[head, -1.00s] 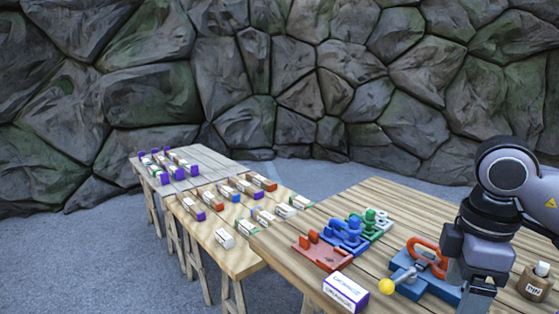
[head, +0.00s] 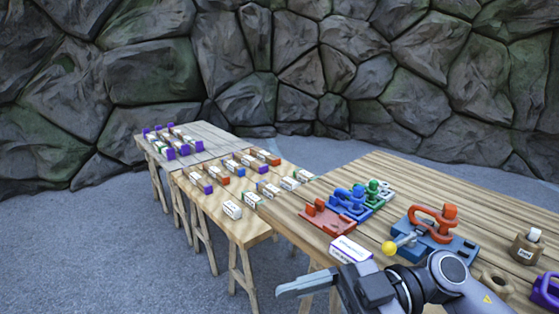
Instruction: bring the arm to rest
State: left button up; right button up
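My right arm comes in from the lower right of the head view. Its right gripper (head: 292,286) points left, in front of the near edge of the right wooden table (head: 458,195). The grey fingers are seen side-on and overlap, so I cannot tell whether they are apart. No object shows at the fingertips. A white and purple box (head: 350,250) stands at the table edge just behind the gripper. My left gripper is out of view.
Red (head: 325,219), blue (head: 350,203) and green parts stand farther back. A lower table (head: 222,217) holds several small boxes. Grey floor (head: 110,250) is open at left.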

jog(key=w+d+m+t+y, duration=0.2)
jog(key=w+m+t+y, duration=0.35)
jog(key=m+t, duration=0.6)
jog(key=w+d+f+m+t+h, duration=0.3)
jog(key=d+f+m+t+h, duration=0.4)
jog(key=f+t+h, duration=0.45)
jog(key=s+d+f+m+g+h, duration=0.1)
jog(key=s+d+f+g+h, duration=0.3)
jog(key=s+f, duration=0.3)
jog(key=s+d+f+m+g+h, duration=0.1)
jog(key=s+d+f+g+h, duration=0.2)
jog(key=f, duration=1.1)
jog(key=s+g+h, duration=0.1)
jog(key=s, duration=0.2)
jog(key=shift+s+d+f, duration=0.25)
jog(key=shift+s+d, duration=0.1)
jog(key=shift+s, duration=0.05)
jog(key=shift+m+h, duration=0.3)
jog(key=shift+m, duration=0.05)
